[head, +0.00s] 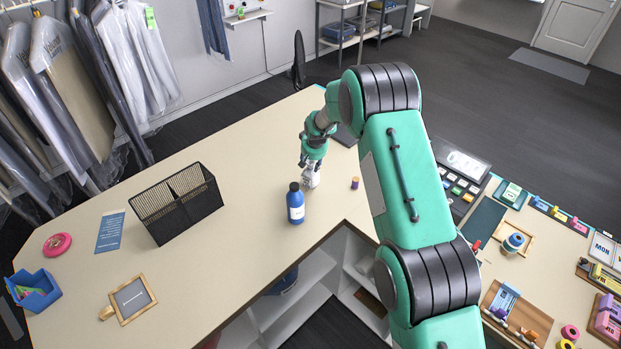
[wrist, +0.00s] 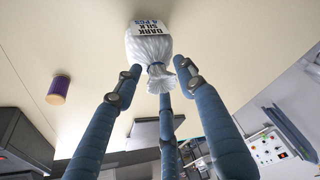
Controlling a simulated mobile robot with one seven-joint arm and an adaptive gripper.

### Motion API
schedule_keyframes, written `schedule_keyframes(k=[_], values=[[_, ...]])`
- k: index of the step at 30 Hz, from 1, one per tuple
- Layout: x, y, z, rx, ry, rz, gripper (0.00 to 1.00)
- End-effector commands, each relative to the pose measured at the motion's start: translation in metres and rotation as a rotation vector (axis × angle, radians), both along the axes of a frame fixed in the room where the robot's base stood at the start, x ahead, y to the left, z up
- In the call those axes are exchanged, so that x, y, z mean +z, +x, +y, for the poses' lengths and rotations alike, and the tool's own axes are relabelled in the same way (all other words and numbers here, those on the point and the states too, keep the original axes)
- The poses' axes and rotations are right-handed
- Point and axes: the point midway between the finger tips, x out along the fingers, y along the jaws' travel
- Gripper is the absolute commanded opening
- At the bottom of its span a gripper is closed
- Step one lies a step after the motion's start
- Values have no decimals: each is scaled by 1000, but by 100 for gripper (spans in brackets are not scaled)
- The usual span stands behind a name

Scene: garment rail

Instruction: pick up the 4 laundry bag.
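The laundry bag (wrist: 150,45) is a white sack with a gathered, tied neck. Its label reads "DARK SILK 4 PCS", upside down in the wrist view. In the head view the bag (head: 311,176) stands on the beige counter, partly hidden under my gripper (head: 311,160). In the wrist view the fingers of my gripper (wrist: 157,72) are spread around the bag's neck. A gap shows between the left finger and the neck; the right finger is very near or touching the gathered top. The gripper looks open.
A blue bottle (head: 295,204) stands close to the bag on the counter. A purple spool (head: 355,183) is to the right, also in the wrist view (wrist: 58,88). A black mesh basket (head: 178,204) is farther left. The counter (head: 215,255) is clear toward the front.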

Motion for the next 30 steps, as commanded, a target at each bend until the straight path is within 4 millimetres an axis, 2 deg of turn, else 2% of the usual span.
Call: schedule_keyframes(k=[1,7,22,30], values=[[0,0,0,0,0,0,40],[0,0,0,0,0,0,0],[3,1,0,0,0,-1,0],[18,1,0,0,1,-4,0]])
